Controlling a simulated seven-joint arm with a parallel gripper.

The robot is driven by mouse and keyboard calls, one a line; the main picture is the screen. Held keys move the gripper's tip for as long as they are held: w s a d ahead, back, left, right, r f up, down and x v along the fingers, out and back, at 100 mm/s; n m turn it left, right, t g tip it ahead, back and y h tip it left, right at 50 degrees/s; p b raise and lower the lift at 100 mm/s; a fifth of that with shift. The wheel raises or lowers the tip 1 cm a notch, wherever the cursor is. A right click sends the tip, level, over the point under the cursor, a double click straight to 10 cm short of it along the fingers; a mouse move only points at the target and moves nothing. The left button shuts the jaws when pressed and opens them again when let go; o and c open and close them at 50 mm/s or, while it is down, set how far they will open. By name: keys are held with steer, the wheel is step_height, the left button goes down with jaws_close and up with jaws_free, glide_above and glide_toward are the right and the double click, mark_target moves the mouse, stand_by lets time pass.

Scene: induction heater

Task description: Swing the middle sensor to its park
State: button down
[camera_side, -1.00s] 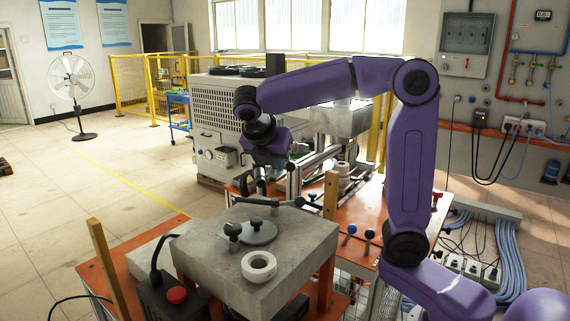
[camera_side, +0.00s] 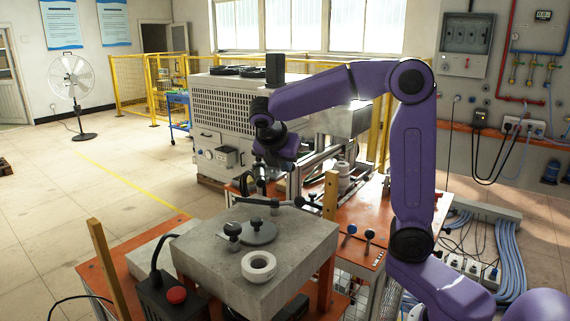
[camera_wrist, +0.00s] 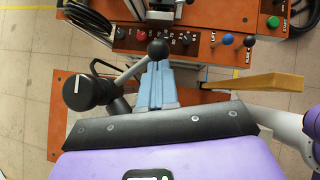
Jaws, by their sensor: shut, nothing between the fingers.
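A dark swing arm with knobs (camera_side: 275,203), which looks like the sensor arm, lies across the back of the grey slab (camera_side: 205,250). In the wrist view a thin rod with a black ball (camera_wrist: 158,48) at its end runs from a black round cap with a white mark (camera_wrist: 82,92). I cannot tell for sure that this is the middle sensor. My gripper (camera_side: 262,188) is shut and empty, pointing down just behind the swing arm. In the wrist view its pale blue fingers (camera_wrist: 158,82) are together close to the ball; whether they touch it is unclear.
A round disc with a black knob (camera_side: 258,232) and a white ring (camera_side: 258,266) sit on the slab. Wooden posts (camera_side: 330,195) stand beside it. A control panel with buttons and levers (camera_wrist: 225,40) lies beyond the fingers. A red-button box (camera_side: 176,296) is at front left.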

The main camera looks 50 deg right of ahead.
steer(key=shift+d+n+t, duration=0.35)
steer(key=shift+n+t, duration=0.05)
steer(key=shift+n, duration=0.2)
steer(key=d+n+t, duration=0.1)
steer(key=w+n+t+y, duration=0.1)
steer(key=n, duration=0.1)
steer(key=d+n, duration=0.1)
steer(key=shift+w+d+n+t+y, duration=0.3)
steer(key=shift+w+t+y, duration=0.05)
steer(key=shift+t+y, duration=0.05)
steer(key=shift+w+d+n, duration=0.15)
steer(key=shift+w+n, duration=0.05)
steer(key=shift+n, duration=0.1)
steer(key=shift+w+d, duration=0.45)
steer(key=shift+w, duration=0.2)
steer(key=shift+d, duration=0.1)
steer(key=s+f+v, duration=0.1)
steer(key=s+v, duration=0.1)
steer(key=v, duration=1.1)
steer(key=shift+s+d+f, duration=0.2)
steer(key=shift+s+d, duration=0.05)
steer(key=shift+s, duration=0.15)
